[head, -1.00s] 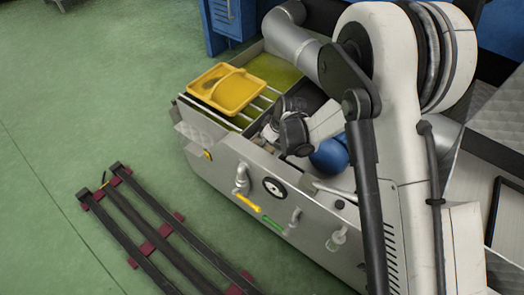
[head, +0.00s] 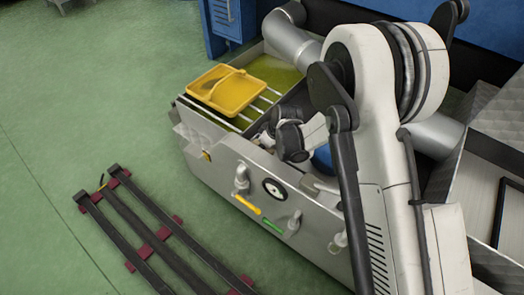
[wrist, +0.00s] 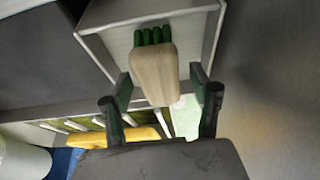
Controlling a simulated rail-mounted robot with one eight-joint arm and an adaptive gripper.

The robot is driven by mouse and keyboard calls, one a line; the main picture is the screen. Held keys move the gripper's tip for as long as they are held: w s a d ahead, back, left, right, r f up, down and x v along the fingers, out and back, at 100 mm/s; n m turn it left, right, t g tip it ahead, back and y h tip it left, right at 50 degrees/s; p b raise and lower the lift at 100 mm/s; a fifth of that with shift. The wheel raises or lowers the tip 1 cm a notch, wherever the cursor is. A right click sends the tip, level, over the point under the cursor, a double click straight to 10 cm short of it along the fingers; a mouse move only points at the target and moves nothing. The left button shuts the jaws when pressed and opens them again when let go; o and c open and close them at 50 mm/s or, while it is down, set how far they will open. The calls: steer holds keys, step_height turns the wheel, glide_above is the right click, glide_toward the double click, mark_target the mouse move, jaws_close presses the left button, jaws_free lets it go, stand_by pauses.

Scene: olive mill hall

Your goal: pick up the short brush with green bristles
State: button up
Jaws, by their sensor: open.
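The short brush (wrist: 153,75) shows in the wrist view, with a pale wooden body and a row of green bristles at its far end. It lies in or over a light grey open box (wrist: 92,17). My gripper (wrist: 161,88) is open, with one dark finger on each side of the brush's near part. I cannot tell whether either finger touches it. In the head view my gripper (head: 291,138) is low over the grey machine's open top, and the brush cannot be made out there.
A yellow tray (head: 226,88) rests on bars over a basin of greenish liquid, left of my gripper. A blue round thing (head: 322,158) is close on the right, partly hidden by my arm. Pipes, a gauge (head: 275,190) and taps line the machine's front (head: 222,178).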

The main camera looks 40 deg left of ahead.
stand_by(0.3)
steer(key=c, duration=1.3)
step_height(320, 180, up, 10)
steer(key=p, duration=0.3)
steer(key=shift+r+p, duration=0.2)
steer(key=shift+p, duration=0.15)
